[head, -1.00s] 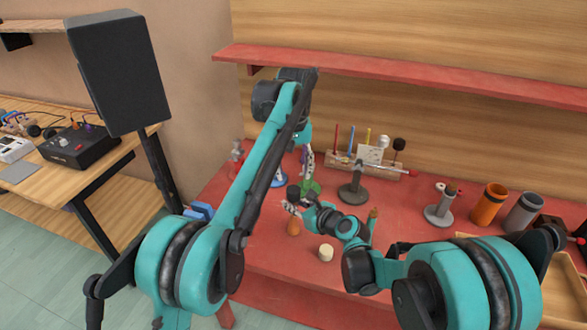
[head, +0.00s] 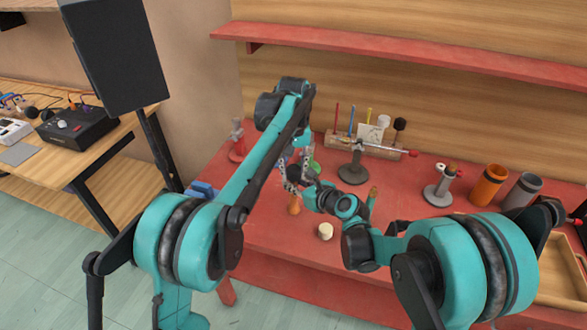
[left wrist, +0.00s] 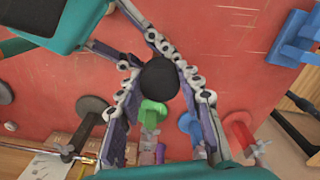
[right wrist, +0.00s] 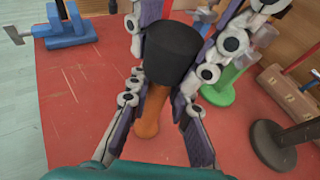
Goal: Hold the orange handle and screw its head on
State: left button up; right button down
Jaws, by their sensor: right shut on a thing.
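The orange handle (head: 294,206) stands upright near the table's front left; its shaft also shows in the right wrist view (right wrist: 152,108). My right gripper (head: 300,190) is shut on the handle, with its fingers on either side in the right wrist view (right wrist: 158,92). The black head (right wrist: 173,48) sits at the handle's top end; how far it is threaded is hidden. My left gripper (left wrist: 160,72) comes from above, its fingers flanking the black head, which also shows in the left wrist view (left wrist: 159,80). Whether both left fingers press on it I cannot tell.
A green stand (right wrist: 222,88) and a dark round-based stand (head: 352,172) are close behind. A cream cylinder (head: 326,231) stands in front. A blue clamp (right wrist: 68,28) is at the left edge. Orange (head: 488,186) and grey (head: 523,191) cups stand right. Bare red table lies between.

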pick_arm(q)
grip_shut()
jog(key=o, duration=0.8)
grip_release()
notch_tip(320, 180, up, 12)
pick_arm(e)
jog(key=c, duration=1.3)
grip_release()
